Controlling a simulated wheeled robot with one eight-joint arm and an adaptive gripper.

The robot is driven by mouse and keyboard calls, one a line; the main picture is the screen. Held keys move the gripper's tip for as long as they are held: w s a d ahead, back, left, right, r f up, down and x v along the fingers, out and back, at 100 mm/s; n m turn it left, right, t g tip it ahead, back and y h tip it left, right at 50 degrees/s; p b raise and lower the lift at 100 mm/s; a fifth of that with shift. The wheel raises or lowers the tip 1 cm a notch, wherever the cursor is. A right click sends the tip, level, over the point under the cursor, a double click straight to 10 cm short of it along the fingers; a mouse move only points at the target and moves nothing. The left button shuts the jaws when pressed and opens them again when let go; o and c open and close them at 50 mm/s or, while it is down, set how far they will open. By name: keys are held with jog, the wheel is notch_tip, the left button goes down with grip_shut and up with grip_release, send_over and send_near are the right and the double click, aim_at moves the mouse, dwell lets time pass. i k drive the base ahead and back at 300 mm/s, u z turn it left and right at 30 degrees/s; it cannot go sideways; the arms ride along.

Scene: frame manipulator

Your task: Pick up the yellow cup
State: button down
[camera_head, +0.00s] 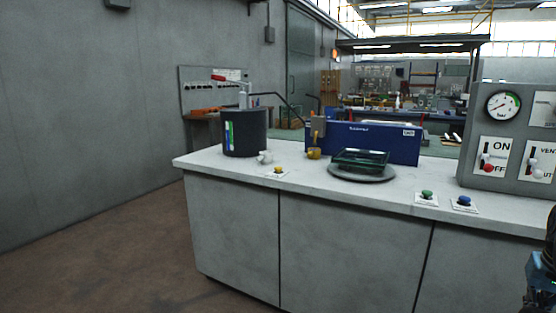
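A small yellow cup-like object (314,154) stands on the light grey counter (225,172), in front of the left end of a blue panel (375,143). A grey block with a yellow part sits just above it; I cannot tell whether they are joined. Part of my arm, dark with a bluish patch, shows at the lower right edge, far to the right of the cup. Its fingertips cannot be made out, and nothing is seen held.
A black cylinder (245,133) stands left of the cup. A glass tray (360,158) on a round grey plate (343,174) is to its right. Yellow (278,169), green (427,194) and blue (464,200) knobs line the front. A gauge panel (475,150) stands right. The left floor is clear.

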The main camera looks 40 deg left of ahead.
aim_at(314, 153)
jog(key=u, duration=1.4)
jog(key=k, duration=1.25)
jog(key=u, duration=0.3)
jog(key=i, duration=0.45)
jog(key=u, duration=0.65)
jog(key=i, duration=1.2)
jog(key=z, duration=0.7)
jog(key=i, duration=0.85)
jog(key=z, duration=0.65)
